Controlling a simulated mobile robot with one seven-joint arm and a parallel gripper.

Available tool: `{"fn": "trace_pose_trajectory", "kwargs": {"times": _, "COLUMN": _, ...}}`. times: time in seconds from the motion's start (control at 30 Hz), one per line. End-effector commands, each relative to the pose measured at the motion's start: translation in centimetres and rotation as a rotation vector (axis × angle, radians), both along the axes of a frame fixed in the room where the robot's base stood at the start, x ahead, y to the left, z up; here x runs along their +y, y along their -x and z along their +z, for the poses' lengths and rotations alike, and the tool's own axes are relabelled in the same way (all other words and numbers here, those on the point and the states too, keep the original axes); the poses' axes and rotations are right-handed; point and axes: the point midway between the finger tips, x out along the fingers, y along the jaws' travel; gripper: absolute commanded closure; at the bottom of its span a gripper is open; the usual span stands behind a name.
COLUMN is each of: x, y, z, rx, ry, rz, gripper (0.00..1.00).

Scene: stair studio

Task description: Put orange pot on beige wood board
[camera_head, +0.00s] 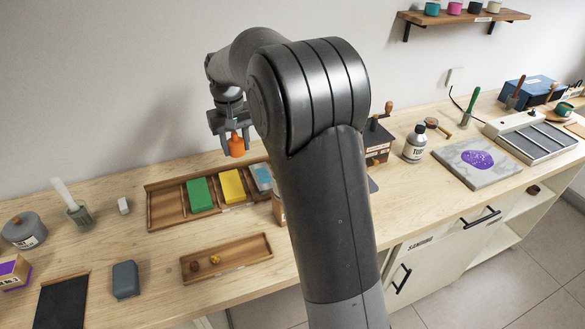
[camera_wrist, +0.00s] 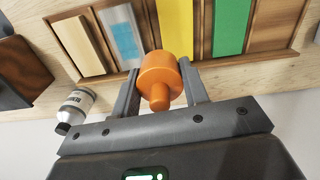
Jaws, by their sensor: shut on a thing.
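The orange pot (camera_head: 237,147) is held between the two fingers of my gripper (camera_head: 236,138), in the air above the back of the workbench. It also shows in the wrist view (camera_wrist: 160,76), between the fingertips, with a narrower knob end towards the camera. A beige wood board (camera_wrist: 77,45) lies in the wooden tray at the upper left of the wrist view, off to the left of the pot and apart from it. In the head view my arm hides that board.
The wooden tray (camera_head: 166,223) holds a green block (camera_head: 200,194), a yellow block (camera_head: 232,186) and a blue-grey block (camera_head: 262,178). A labelled bottle (camera_wrist: 75,106) stands near the tray. A smaller tray (camera_head: 240,256) lies in front. My arm covers the middle of the bench.

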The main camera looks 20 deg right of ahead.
Motion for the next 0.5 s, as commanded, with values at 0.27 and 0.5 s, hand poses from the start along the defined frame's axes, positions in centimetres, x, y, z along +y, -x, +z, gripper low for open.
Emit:
{"fn": "trace_pose_trajectory", "kwargs": {"times": 0.27, "x": -13.2, "y": 2.7, "z": 0.8, "rx": -0.001, "ry": -0.002, "rz": -0.204, "gripper": 0.86}}
{"fn": "trace_pose_trajectory", "kwargs": {"times": 0.5, "x": -21.1, "y": 6.1, "z": 1.2, "rx": -0.002, "ry": -0.005, "rz": -0.339, "gripper": 0.86}}
